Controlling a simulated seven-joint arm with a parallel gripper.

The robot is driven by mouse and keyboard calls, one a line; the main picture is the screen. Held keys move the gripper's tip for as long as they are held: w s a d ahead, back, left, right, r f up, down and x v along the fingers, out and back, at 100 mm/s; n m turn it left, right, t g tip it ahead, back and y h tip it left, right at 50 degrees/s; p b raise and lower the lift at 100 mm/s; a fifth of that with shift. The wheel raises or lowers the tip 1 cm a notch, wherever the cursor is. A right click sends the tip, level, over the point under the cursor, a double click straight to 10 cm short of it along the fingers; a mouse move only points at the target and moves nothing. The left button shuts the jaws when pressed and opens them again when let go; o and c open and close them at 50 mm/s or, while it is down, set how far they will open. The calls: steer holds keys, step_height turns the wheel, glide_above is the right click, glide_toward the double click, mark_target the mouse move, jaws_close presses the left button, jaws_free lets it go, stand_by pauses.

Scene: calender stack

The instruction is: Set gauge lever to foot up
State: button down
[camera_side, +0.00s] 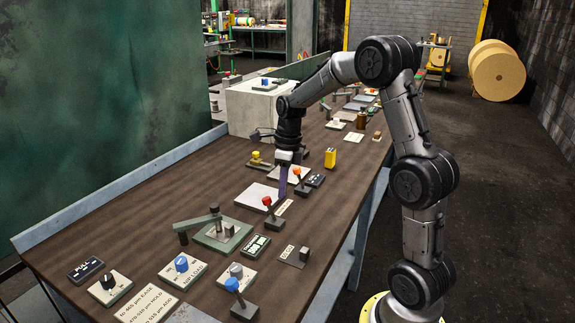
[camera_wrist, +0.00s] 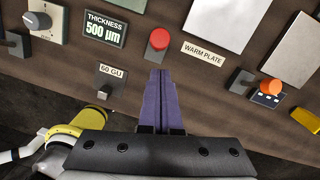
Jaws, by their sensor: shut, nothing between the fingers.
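My gripper (camera_side: 282,194) is shut and empty, its purple fingers pointing down above the bench; the wrist view shows the fingers (camera_wrist: 161,74) pressed together. A red-knobbed lever (camera_side: 267,201) stands close to the fingertips on a dark base; its knob (camera_wrist: 159,40) lies just ahead of them in the wrist view, with no clear contact. The thickness gauge (camera_side: 222,233) has a green base and a grey arm reaching left. Its display (camera_side: 255,246) reads 500 µm in the wrist view (camera_wrist: 104,29). A blue-knobbed lever (camera_side: 233,287) stands at the front. No visible label names the gauge lever.
An orange-knobbed lever (camera_side: 298,172) stands right of my gripper; it also shows in the wrist view (camera_wrist: 270,87). Bare wood (camera_side: 150,222) lies at left.

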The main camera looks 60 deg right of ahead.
step_height(320, 180, up, 10)
steer(key=shift+d+r, duration=0.15)
steer(key=shift+d, duration=0.3)
steer(key=s+a+r+n+t, duration=0.1)
steer(key=s+a+r+n, duration=0.35)
steer(key=a, duration=0.25)
steer(key=s+a+r+n+t, duration=0.25)
steer(key=s+a+n, duration=0.2)
steer(key=a, duration=0.25)
steer(key=s+a+f+n, duration=0.2)
steer(key=s+f+n, duration=0.2)
steer(key=n, duration=0.8)
steer(key=s+a+f+n+t, duration=0.1)
steer(key=s+a+f+n, duration=0.1)
steer(key=s+n, duration=0.5)
steer(key=f+n, duration=0.1)
steer(key=n, duration=0.4)
steer(key=shift+s+a+f+h, duration=0.25)
steer(key=shift+a+f+h, duration=0.05)
steer(key=shift+f+h, duration=0.1)
